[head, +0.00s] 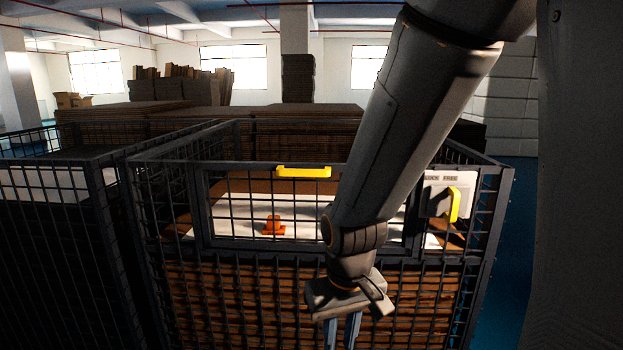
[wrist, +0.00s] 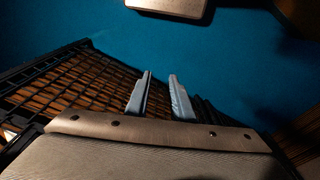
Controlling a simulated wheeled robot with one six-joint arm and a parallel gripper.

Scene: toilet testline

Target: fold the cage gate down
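The cage gate (head: 238,249) is a dark mesh panel in the upper front of the wire cage, and it stands upright. A yellow handle (head: 303,171) sits on its top bar. A second yellow handle (head: 453,205) is on the cage at the right, beside a white sign. My gripper (head: 342,340) hangs in front of the cage, below the gate, pointing down. Its fingers are apart with nothing between them in the wrist view (wrist: 160,95). My arm hides part of the gate's right side.
An orange object (head: 273,225) lies on a white surface inside the cage. Another mesh cage (head: 60,240) stands close at the left. Stacked brown boards (head: 210,120) are behind. Blue floor (wrist: 210,50) is open beside the cage front in the wrist view.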

